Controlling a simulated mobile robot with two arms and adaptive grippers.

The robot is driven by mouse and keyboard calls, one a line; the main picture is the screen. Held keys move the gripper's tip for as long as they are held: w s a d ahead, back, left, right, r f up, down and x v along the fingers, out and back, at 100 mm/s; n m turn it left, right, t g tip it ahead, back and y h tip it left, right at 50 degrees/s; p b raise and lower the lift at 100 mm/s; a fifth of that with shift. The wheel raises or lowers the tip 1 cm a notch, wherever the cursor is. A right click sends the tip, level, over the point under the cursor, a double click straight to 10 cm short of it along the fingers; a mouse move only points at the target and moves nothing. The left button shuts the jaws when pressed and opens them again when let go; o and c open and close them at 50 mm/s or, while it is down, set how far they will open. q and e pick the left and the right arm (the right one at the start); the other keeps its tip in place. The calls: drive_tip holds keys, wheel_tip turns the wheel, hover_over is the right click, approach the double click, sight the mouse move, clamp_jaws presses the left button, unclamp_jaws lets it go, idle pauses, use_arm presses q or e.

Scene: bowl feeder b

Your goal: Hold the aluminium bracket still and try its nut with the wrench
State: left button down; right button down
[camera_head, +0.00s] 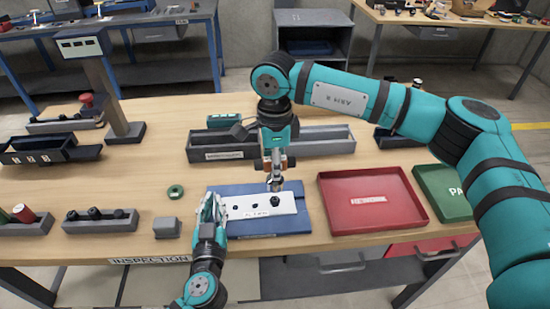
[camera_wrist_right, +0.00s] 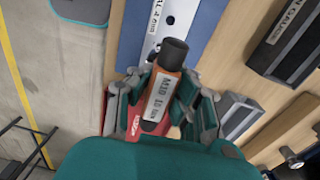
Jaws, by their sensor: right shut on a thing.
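The aluminium bracket (camera_head: 238,205) is a pale, labelled plate lying flat on a blue mat (camera_head: 293,220). Dark fittings show on it, and a dark nut (camera_head: 275,200) stands right of its middle. My left gripper (camera_head: 214,202) is at the bracket's left end; the gap between its fingers is too small to make out. My right gripper (camera_wrist_right: 160,95) is shut on the wrench (camera_wrist_right: 172,56), which has an orange, labelled body and a black end.
A red tray (camera_head: 418,215) and a green tray (camera_head: 425,170) stand right of the mat. A grey bin (camera_head: 335,140) lies behind. A green ring (camera_head: 176,191) and a grey block (camera_head: 166,228) lie to the left.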

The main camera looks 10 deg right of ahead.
hover_over(275, 199)
drive_tip(key=shift+f, duration=2.2)
drive_tip(key=shift+f, duration=0.95)
idle(0.4)
drive_tip(key=shift+m, duration=1.1)
drive_tip(key=shift+m, duration=1.2)
drive_tip(key=shift+m, duration=1.1)
